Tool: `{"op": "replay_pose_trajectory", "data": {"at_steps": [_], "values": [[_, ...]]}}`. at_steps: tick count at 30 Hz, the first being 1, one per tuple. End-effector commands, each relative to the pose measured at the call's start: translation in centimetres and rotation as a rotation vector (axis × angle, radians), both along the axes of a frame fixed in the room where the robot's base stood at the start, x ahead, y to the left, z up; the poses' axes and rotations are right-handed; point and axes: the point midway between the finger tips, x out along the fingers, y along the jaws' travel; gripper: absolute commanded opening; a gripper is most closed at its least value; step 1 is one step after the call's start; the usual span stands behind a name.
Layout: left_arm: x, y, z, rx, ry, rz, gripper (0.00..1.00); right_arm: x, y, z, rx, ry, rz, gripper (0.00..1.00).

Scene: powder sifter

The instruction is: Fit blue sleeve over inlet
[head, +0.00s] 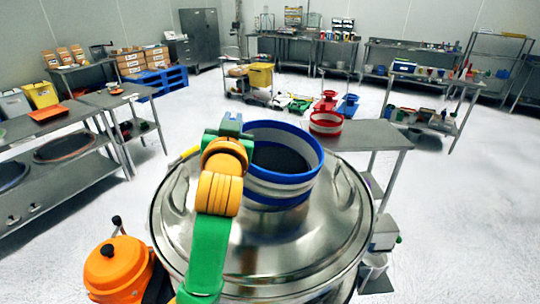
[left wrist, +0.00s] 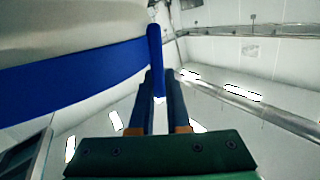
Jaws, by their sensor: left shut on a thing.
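The blue sleeve (head: 308,175), a white ring with blue bands at its top and bottom, stands upright on the middle of the sifter's domed metal lid (head: 325,232). Its inside is dark, and the inlet itself is hidden, so I cannot tell how far the sleeve sits over it. My left gripper (head: 234,128) is shut on the sleeve's upper left rim. In the left wrist view the blue band of the sleeve (left wrist: 75,80) runs in between the two fingers (left wrist: 158,92). My right gripper is not in view.
A red-and-white sleeve (head: 326,124) stands on a grey side table (head: 375,136) behind the sifter. An orange pot-like part (head: 118,268) is at the sifter's lower left. Steel benches (head: 60,155) line the left. The floor (head: 470,220) at right is clear.

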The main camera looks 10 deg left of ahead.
Motion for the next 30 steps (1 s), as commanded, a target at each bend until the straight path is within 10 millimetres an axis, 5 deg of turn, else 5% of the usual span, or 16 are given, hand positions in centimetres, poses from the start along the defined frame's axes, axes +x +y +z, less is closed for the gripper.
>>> {"op": "replay_pose_trajectory", "data": {"at_steps": [8, 21, 30], "values": [[0.0, 0.0, 0.9, -0.001, -0.003, 0.0, 0.0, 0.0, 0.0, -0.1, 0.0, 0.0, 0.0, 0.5], [0.0, -0.1, 9.1, -0.001, -0.004, -0.002, 0.0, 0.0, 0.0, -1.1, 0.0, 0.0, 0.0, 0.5], [0.2, 0.7, 6.6, -0.057, 0.009, -0.001, 0.0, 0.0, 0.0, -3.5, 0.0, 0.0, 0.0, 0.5]]}}
